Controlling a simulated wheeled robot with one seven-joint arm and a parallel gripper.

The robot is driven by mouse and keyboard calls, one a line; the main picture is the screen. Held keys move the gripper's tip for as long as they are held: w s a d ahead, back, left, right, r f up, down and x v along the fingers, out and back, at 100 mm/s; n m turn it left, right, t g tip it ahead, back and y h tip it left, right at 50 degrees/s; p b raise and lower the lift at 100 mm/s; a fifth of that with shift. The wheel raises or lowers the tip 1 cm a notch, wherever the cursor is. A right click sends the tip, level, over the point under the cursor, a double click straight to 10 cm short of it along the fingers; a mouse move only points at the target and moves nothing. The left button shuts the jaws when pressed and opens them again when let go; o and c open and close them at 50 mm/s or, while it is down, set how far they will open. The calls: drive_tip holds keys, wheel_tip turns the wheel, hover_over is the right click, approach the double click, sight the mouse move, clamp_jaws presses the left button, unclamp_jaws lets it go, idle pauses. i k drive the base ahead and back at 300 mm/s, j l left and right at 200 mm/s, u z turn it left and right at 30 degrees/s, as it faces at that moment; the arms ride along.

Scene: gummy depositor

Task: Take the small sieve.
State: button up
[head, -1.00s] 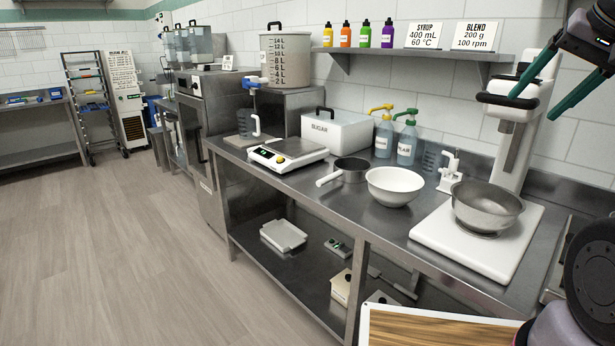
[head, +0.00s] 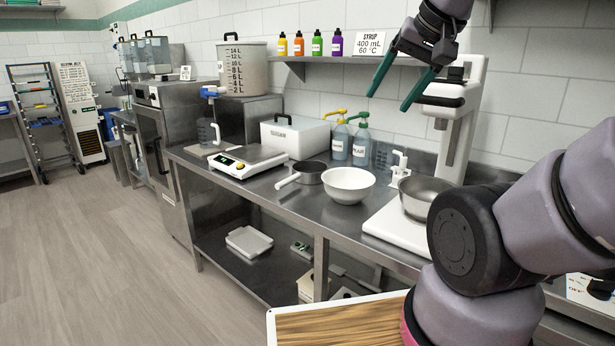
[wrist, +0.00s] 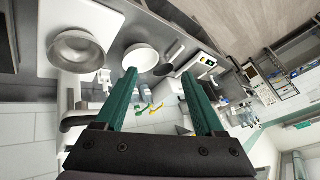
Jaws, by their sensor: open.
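My gripper (head: 388,102) has green fingers and is open and empty. It hangs in the air in front of the wall, near the stand mixer's head and above the counter. In the wrist view my gripper (wrist: 159,73) points down toward the counter from above. I cannot clearly make out a small sieve. A small dark round vessel with a light handle (head: 310,172) sits on the counter between the scale and a white bowl; I cannot tell whether it is a sieve or a pan. It also shows in the wrist view (wrist: 163,69), well apart from the fingers.
The counter holds a white bowl (head: 348,187), a scale (head: 247,161), a white box (head: 295,140) and pump bottles (head: 360,144). A mixer (head: 458,125) with a steel bowl (head: 423,199) stands at right. A shelf (head: 350,60) runs above. The floor at left is clear.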

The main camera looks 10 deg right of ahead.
sight(300, 177)
drive_tip(key=i+j+z, duration=0.25)
drive_tip(key=i+j, duration=0.15)
drive_tip(key=j, duration=0.15)
drive_tip(key=i+j+z, duration=0.3)
drive_tip(key=j, duration=0.35)
drive_tip(key=i+j+z, duration=0.1)
drive_tip(key=j, duration=0.25)
drive_tip(key=i+j+z, duration=0.25)
drive_tip(key=j, duration=0.45)
drive_tip(key=i, duration=0.1)
